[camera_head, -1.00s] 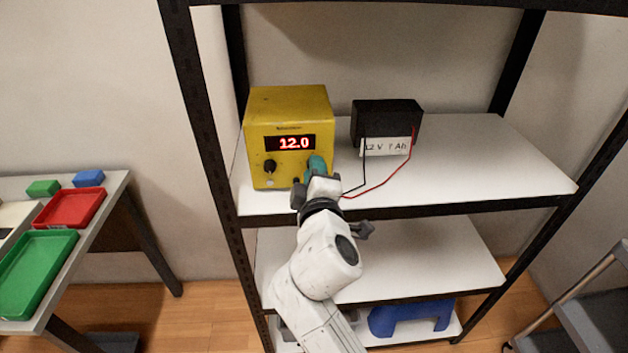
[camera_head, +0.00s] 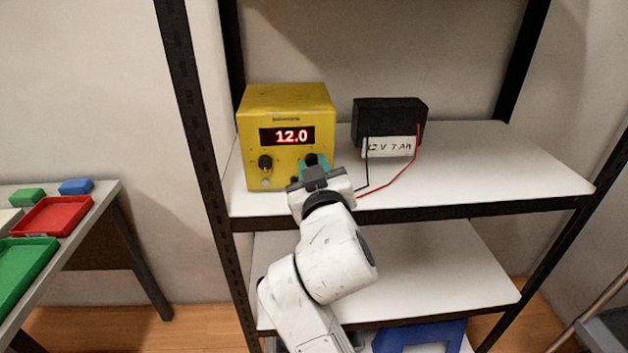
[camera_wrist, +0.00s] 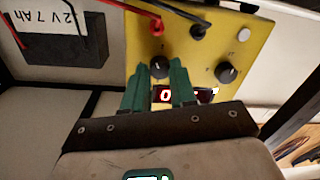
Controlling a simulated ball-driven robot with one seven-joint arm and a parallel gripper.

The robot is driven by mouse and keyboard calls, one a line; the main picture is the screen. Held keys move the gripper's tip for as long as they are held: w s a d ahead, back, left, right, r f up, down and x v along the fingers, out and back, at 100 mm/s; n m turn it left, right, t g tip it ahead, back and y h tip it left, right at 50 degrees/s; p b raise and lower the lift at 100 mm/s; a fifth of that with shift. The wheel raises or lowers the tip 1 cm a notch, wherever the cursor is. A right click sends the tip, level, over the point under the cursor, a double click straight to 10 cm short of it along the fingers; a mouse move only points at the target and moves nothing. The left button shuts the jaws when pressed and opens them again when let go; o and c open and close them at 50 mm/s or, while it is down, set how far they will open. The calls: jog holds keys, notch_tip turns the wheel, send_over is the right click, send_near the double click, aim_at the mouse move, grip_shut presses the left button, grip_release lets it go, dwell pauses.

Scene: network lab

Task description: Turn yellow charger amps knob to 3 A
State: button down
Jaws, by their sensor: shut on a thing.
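The yellow charger (camera_head: 250,125) stands on the upper shelf, its red display (camera_head: 291,136) reading 12.0. Its left dark knob (camera_head: 265,162) is free; it also shows in the wrist view (camera_wrist: 228,72), where the charger appears upside down. My gripper (camera_head: 312,162) is at the right knob, low on the front panel.
A black battery (camera_head: 388,116) labelled 12 V 7 Ah stands right of the charger. A black lead and a red lead (camera_head: 400,180) run from it toward the charger, close to my gripper. The shelf's right part (camera_head: 500,170) is clear. Dark uprights (camera_head: 190,110) frame the shelf.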

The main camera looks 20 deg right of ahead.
jog(key=m+b, duration=0.2)
jog(key=f+m+b, duration=0.1)
jog(key=m+b, duration=0.1)
jog(key=m, duration=0.1)
jog(key=shift+b, duration=0.3)
jog(key=m+b, duration=0.5)
jog(key=m, duration=0.1)
jog(key=shift+m+t+b, duration=0.3)
jog(key=shift+m, duration=0.1)
jog(key=m+b, duration=0.5)
jog(key=m, duration=0.1)
jog(key=shift+a+m+h, duration=0.1)
jog(key=shift+m+h, duration=0.2)
jog(key=m+b, duration=0.4)
jog(key=m, duration=0.1)
jog(key=shift+w+r+m+h, duration=0.1)
jog(key=shift+r+m+h, duration=0.05)
jog(key=shift+m+h, duration=0.2)
jog(key=shift+m+b, duration=0.25)
jog(key=shift+b, duration=0.1)
jog(key=c, duration=0.9)
grip_release()
jog(key=shift+r, duration=0.15)
